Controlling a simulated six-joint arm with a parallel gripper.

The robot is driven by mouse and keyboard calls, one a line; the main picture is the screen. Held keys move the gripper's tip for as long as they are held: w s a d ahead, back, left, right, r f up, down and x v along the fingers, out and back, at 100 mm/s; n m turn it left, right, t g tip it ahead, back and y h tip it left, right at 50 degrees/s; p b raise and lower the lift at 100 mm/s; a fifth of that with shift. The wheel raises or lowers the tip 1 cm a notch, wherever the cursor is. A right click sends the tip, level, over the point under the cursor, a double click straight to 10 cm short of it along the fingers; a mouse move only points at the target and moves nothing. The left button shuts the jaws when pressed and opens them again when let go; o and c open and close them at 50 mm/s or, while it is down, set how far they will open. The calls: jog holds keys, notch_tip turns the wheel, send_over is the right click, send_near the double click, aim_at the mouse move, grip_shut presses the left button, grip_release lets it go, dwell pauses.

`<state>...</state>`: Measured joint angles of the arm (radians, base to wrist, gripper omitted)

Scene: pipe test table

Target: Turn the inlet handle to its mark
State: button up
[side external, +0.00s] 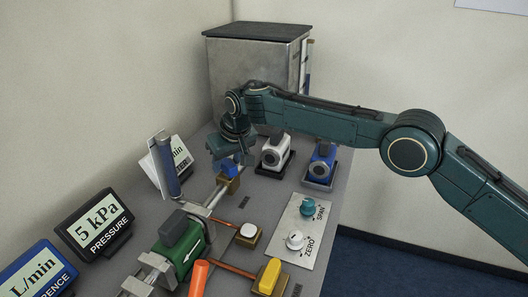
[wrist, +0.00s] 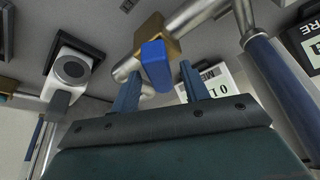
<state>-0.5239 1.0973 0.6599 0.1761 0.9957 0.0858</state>
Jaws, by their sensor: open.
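A blue handle (wrist: 157,65) sits on a brass valve body (wrist: 162,38) on the metal pipe. It looks like the inlet handle, but I can read no label or mark for it. In the side external view the brass body (side external: 229,186) shows, with the blue handle (side external: 229,168) partly hidden under my gripper. My gripper (side external: 229,160) is above the valve, pointing down. In the wrist view my open gripper (wrist: 158,76) has one finger on each side of the blue handle. Gaps show between handle and fingers; contact is not visible.
A dark blue upright cylinder (side external: 166,166) stands left of the valve. A white device (side external: 273,153) and a blue device (side external: 321,162) stand to the right. Nearer are an orange handle (side external: 199,279), a yellow handle (side external: 269,276), a green block (side external: 181,250) and a SPAN/ZERO knob panel (side external: 311,232).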

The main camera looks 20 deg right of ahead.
jog(key=shift+f, duration=0.1)
jog(key=shift+c, duration=0.4)
jog(key=c, duration=0.9)
jog(key=shift+w+d+n+y, duration=0.15)
jog(key=shift+n+y, duration=0.45)
jog(key=shift+n, duration=1)
jog(key=shift+n+g+y, duration=0.4)
jog(key=shift+n+g, duration=0.2)
jog(key=shift+n, duration=0.7)
jog(key=o, duration=1)
